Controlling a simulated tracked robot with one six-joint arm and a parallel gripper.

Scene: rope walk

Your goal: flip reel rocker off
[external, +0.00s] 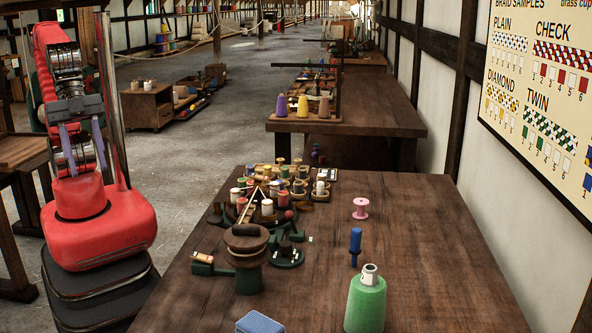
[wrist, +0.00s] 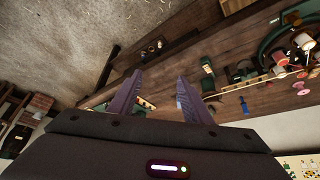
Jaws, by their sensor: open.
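A reel (external: 246,240) with a brown round top and a green base stands near the left edge of the front table. A small green box (external: 203,264) joins it on the left and has an orange and white patch on top. This may be the rocker; its setting is too small to tell. My gripper (external: 83,168) is left of the table, above my red base, well apart from the reel. In the wrist view its two purple-grey fingers (wrist: 157,75) are spread with nothing held between them. I cannot make out the rocker in the wrist view.
Several spools crowd the table behind the reel. A green thread cone (external: 366,303), a blue-handled tool (external: 355,243), a pink spool (external: 360,208) and a blue block (external: 260,323) are on the table (external: 440,265). Its right half is mostly bare. A dark post stands beside my arm.

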